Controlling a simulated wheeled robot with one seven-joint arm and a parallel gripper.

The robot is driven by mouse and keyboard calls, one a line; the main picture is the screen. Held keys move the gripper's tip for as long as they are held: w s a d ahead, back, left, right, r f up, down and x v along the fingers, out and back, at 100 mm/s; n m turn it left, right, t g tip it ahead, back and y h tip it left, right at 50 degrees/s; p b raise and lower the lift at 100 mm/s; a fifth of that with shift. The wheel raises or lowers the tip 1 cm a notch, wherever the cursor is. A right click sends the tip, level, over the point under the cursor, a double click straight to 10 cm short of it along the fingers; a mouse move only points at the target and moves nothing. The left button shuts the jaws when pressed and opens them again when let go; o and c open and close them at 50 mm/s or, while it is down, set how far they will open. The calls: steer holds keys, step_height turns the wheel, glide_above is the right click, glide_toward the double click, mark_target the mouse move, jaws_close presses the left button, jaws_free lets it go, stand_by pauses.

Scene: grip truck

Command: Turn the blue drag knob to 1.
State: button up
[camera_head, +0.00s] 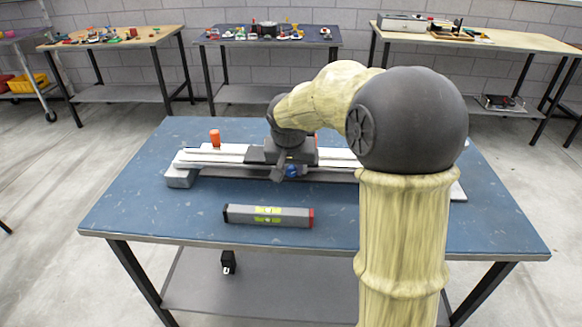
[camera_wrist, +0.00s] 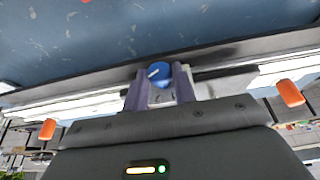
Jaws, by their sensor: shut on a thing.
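The blue drag knob (camera_head: 292,171) is on the front side of the dark carriage that sits on the long white rail assembly (camera_head: 228,157) on the blue table. In the wrist view the knob (camera_wrist: 159,71) has a pale pointer line on its face. My gripper (camera_head: 286,169) comes down over the carriage from behind my arm. In the wrist view its two fingers (camera_wrist: 161,79) are shut on the knob, one on each side. Number marks around the knob are hidden or too small to read, so its setting cannot be told. My arm hides part of the rail.
An orange knob (camera_head: 215,138) stands on the rail's left end. A grey spirit level (camera_head: 268,215) with a red end lies on the blue table top (camera_head: 150,215) in front of the rail. The table's front left is clear. Benches with small items stand along the back wall.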

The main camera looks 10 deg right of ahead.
steer(key=shift+a+h, duration=0.15)
steer(key=shift+h, duration=0.25)
steer(key=h, duration=0.1)
steer(key=g+h, duration=0.1)
steer(key=shift+w+a+n+h, duration=0.15)
steer(key=shift+a+n+h, duration=0.15)
steer(key=shift+n+h, duration=0.1)
steer(key=h, duration=0.2)
steer(key=n+g+h, duration=0.1)
steer(key=h, duration=0.1)
steer(key=shift+w+a+f, duration=0.1)
steer(key=shift+a+f, duration=0.15)
steer(key=shift+a, duration=0.05)
steer(key=shift+a+f+n+g+h+p, duration=0.15)
steer(key=shift+n+h+p, duration=0.25)
steer(key=shift+h, duration=0.75)
steer(key=shift+d+f+n+g+h+p, duration=0.1)
steer(key=shift+f+n+h+p, duration=0.25)
steer(key=shift+h, duration=0.85)
steer(key=shift+a+n+g+h+p, duration=0.2)
steer(key=shift+h+p, duration=0.35)
steer(key=shift+h, duration=0.6)
steer(key=shift+d, duration=0.1)
steer(key=o, duration=1)
steer(key=shift+f, duration=0.1)
